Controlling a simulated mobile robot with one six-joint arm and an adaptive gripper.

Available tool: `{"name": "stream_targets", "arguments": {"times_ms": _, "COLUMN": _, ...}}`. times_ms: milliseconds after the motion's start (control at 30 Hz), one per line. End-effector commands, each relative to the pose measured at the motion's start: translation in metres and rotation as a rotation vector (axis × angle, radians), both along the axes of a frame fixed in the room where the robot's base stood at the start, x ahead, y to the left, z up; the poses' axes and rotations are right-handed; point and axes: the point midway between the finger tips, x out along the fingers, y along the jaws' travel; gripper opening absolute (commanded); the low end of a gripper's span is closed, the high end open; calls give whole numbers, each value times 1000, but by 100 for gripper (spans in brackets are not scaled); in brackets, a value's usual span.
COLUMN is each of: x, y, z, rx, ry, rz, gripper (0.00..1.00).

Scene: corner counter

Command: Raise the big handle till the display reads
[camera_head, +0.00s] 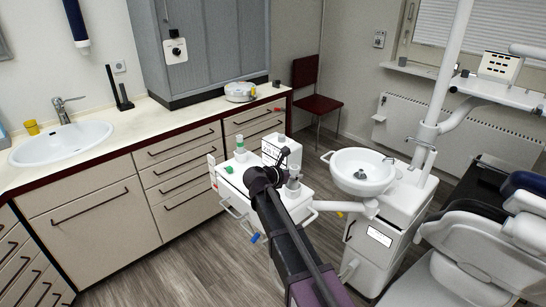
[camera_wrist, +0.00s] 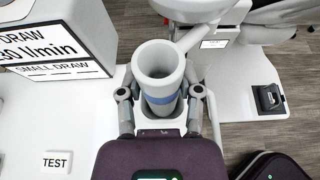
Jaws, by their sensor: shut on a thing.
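The big handle is a grey hollow tube with a blue band (camera_wrist: 160,62), standing in a socket on a white unit (camera_wrist: 95,140). My gripper (camera_wrist: 160,95) has its fingers on both sides of the tube, shut on it around the band. The display box (camera_wrist: 68,38) stands at the upper left; its face shows "DRAW", a figure ending in "30 l/min", and "SMALL DRAW", with the left part cut off. A "TEST" label (camera_wrist: 56,162) lies on the unit. In the head view my arm partly covers the unit, and the display box (camera_head: 282,150) is small.
A white basin (camera_head: 362,172) on a pedestal stands just right of the unit. A green-topped fitting (camera_head: 240,148) is on the unit's left. The dental chair (camera_head: 470,240) is at the right, the counter (camera_head: 160,118) at the left.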

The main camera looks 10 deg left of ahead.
Motion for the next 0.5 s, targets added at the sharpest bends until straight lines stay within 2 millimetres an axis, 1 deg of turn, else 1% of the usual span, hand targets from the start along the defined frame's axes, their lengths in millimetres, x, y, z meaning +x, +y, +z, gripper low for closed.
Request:
{"name": "stream_targets", "arguments": {"times_ms": 100, "x": 0, "y": 0, "z": -4, "rx": 0, "ry": 0, "rz": 0, "gripper": 0}}
{"name": "stream_targets", "arguments": {"times_ms": 467, "x": 0, "y": 0, "z": -4, "rx": 0, "ry": 0, "rz": 0, "gripper": 0}}
{"name": "stream_targets", "arguments": {"times_ms": 500, "x": 0, "y": 0, "z": -4, "rx": 0, "ry": 0, "rz": 0, "gripper": 58}}
